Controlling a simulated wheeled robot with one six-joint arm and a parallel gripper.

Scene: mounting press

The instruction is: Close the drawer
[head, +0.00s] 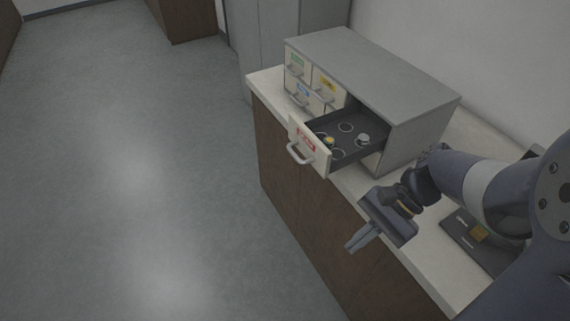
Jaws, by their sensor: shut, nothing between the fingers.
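A grey drawer cabinet (405,85) stands on a pale counter. Its lower right drawer (356,134) is pulled out, with a white front, a red label and a grey handle (299,153). Its dark inside has round recesses and holds a yellow-topped piece (329,141) and a grey piece (363,140). The other drawers, labelled green, yellow and blue, look shut. My gripper (352,246) is shut and empty. It is to the right of and nearer than the open drawer, beyond the counter's front edge, apart from the handle.
The counter (432,262) has a brown wooden front. A dark tray (472,243) with a yellowish block lies on it beneath my arm. A grey locker (262,45) stands behind. The floor (150,170) to the left is clear.

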